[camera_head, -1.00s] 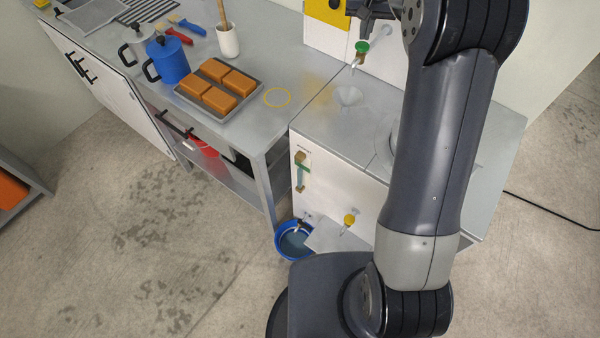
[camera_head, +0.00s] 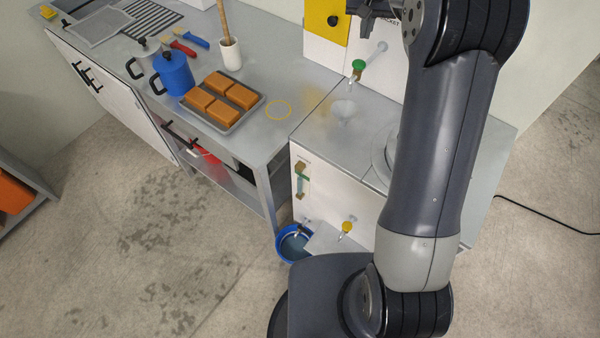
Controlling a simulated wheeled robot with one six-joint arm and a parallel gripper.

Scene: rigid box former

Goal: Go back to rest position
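My arm rises along the right side of the camera view, bent at the elbow near the top edge. My gripper (camera_head: 376,10) shows only in part at the top edge, in front of the white panel. Its fingertips are partly cut off or hidden, so I cannot tell whether it is open or shut. Nothing held shows in it. The green-handled tap (camera_head: 358,67) sits below it on the panel, apart from it.
A metal bench (camera_head: 300,75) holds a tray (camera_head: 262,100) of orange blocks, a blue pot (camera_head: 173,73) and a white crock (camera_head: 230,55). The machine (camera_head: 335,175) stands beside my base, with a blue bucket (camera_head: 283,246) on the floor. Open floor lies left.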

